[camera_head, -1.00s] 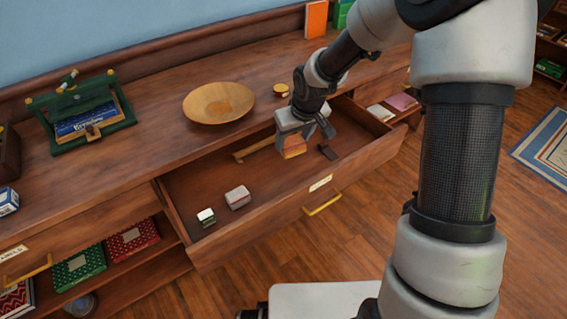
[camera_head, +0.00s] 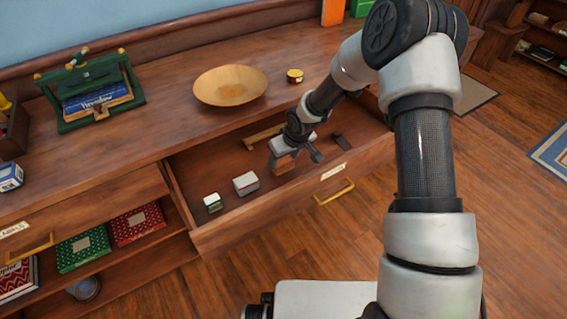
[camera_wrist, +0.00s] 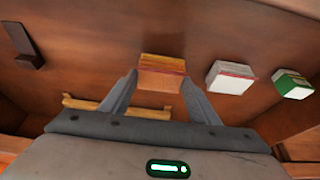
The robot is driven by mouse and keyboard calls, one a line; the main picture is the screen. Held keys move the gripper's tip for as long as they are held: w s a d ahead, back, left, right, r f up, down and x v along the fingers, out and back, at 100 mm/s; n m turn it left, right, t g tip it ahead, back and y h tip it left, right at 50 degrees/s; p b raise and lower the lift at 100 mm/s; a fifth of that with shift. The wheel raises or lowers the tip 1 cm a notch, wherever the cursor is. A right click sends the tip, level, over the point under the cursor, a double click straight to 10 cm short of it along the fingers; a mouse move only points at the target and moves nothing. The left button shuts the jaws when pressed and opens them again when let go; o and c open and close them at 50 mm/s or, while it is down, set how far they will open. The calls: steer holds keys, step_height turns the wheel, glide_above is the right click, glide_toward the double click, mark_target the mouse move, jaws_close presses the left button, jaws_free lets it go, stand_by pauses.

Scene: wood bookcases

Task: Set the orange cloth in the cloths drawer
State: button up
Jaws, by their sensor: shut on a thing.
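The orange cloth (camera_wrist: 161,72) is a small folded block with an orange-yellow top and a paler near side. My gripper (camera_wrist: 158,88) is shut on it, with one finger on each side. In the head view my gripper (camera_head: 293,158) is down inside the open drawer (camera_head: 262,212), and only a bit of the cloth (camera_head: 284,169) shows below it. The cloth is at or very near the drawer floor; I cannot tell if it touches. The drawer has a yellow handle and a white label too small to read.
In the drawer are a white-and-red block (camera_head: 246,184), a green-and-white block (camera_head: 213,202), a dark piece (camera_head: 342,141) and a wooden bar (camera_head: 263,137). A wooden bowl (camera_head: 230,87), a yellow tin (camera_head: 295,76) and a green stand (camera_head: 93,95) are on the counter above.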

steer(key=shift+f, duration=0.9)
steer(key=shift+f, duration=0.1)
steer(key=o, duration=1.1)
steer(key=shift+o, duration=0.2)
